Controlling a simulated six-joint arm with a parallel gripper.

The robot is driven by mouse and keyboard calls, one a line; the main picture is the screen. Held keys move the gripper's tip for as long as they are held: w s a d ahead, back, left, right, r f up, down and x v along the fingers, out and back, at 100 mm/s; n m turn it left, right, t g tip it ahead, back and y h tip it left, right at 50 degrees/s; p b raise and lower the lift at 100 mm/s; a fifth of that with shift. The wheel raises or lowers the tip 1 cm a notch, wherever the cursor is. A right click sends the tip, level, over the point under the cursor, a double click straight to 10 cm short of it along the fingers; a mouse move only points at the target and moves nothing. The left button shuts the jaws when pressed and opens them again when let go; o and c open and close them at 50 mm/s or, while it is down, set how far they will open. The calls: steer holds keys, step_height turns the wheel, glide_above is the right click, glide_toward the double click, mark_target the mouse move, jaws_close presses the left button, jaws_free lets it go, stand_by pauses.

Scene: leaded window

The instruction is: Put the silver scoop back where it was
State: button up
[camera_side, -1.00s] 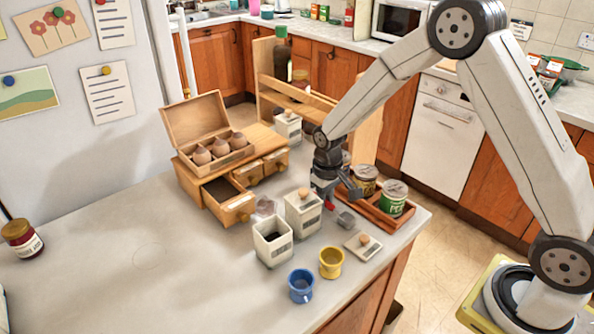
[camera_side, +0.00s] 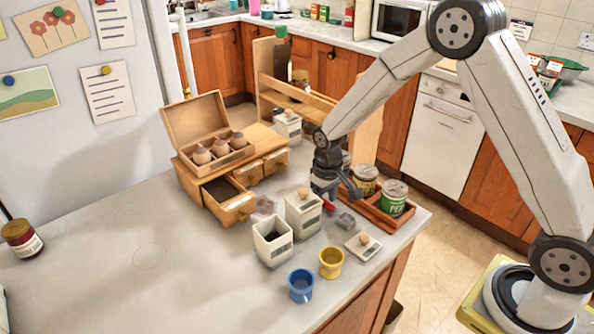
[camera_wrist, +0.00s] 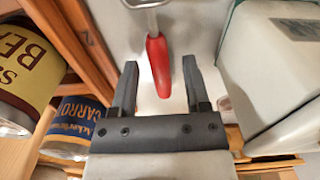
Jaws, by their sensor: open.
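The silver scoop (camera_side: 345,221) lies on the counter just right of a white lidded canister (camera_side: 303,214). Its red handle (camera_side: 328,204) points toward my gripper (camera_side: 335,192). In the wrist view, the red handle (camera_wrist: 158,62) reaches between the two fingertips of my gripper (camera_wrist: 160,75), with gaps on both sides. The gripper is open and low over the counter. Only part of the scoop's metal end (camera_wrist: 146,4) shows at the top of the wrist view. The canister's white side (camera_wrist: 265,60) stands close to the right finger.
A wooden tray (camera_side: 378,216) with labelled cans (camera_side: 393,199) stands close on the right. An open canister (camera_side: 272,245), a loose knobbed lid (camera_side: 363,244), a blue cup (camera_side: 300,287) and a yellow cup (camera_side: 331,263) are nearer the front. A wooden drawer (camera_side: 230,203) is pulled out.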

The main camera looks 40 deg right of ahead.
step_height(320, 180, up, 12)
stand_by(0.6)
stand_by(0.5)
steer(key=s+f+t, duration=0.2)
steer(key=s+f, duration=0.1)
steer(key=s, duration=1.3)
steer(key=shift+s+a+t, duration=0.3)
steer(key=shift+s+a, duration=0.05)
steer(key=shift+a, duration=0.05)
steer(key=shift+f, duration=0.1)
